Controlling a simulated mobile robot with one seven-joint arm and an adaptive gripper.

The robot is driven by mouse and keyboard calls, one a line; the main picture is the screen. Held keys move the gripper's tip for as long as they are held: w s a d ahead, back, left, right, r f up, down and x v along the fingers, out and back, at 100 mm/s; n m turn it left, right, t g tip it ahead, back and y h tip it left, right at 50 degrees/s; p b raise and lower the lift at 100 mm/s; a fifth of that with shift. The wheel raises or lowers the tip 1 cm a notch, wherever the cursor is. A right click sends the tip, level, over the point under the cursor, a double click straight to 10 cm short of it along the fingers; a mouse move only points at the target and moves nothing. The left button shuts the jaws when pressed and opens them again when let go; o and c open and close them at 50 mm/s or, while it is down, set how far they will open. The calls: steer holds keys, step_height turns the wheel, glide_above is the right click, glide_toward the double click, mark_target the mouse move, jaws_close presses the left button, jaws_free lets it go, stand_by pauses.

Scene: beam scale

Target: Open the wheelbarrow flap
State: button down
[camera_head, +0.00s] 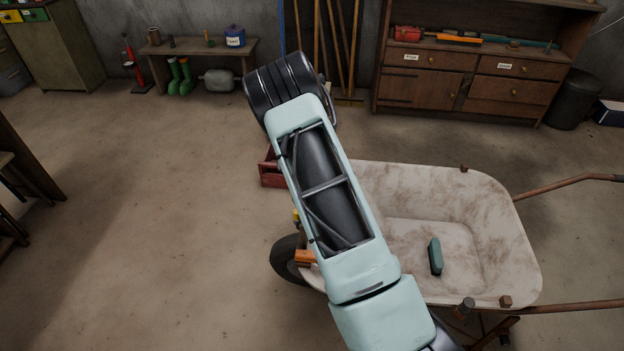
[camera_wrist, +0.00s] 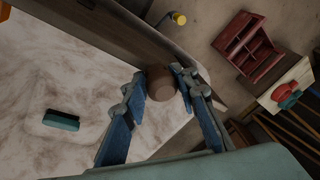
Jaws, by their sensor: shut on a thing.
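The wheelbarrow (camera_head: 508,220) has a worn, whitish tray and stands at the right in the head view. Its tray (camera_wrist: 35,75) fills the left of the wrist view. A dark brown panel (camera_wrist: 95,32) runs along the tray's edge there; I cannot tell for sure whether it is the flap. A round brown knob (camera_wrist: 160,88) sits near the end of this panel. My gripper (camera_wrist: 158,75) has its blue fingers on both sides of the knob and is shut on it. In the head view my arm hides the gripper, the knob and that end of the tray.
A teal block (camera_head: 435,256) lies in the tray. A wheel (camera_head: 284,259) and an orange piece (camera_head: 305,257) show left of my arm. A red crate (camera_head: 271,175) stands on the floor beyond. A cabinet (camera_head: 470,75) and bench (camera_head: 200,48) line the wall. Floor at left is clear.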

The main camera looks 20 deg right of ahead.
steer(key=shift+w+a, duration=0.2)
steer(key=shift+a, duration=0.15)
steer(key=c, duration=1.6)
jaws_free()
steer(key=shift+d, duration=0.2)
steer(key=shift+s+r, duration=0.1)
steer(key=shift+r, duration=0.05)
steer(key=v, duration=1.1)
steer(key=shift+s+r, duration=0.1)
steer(key=shift+r, duration=0.3)
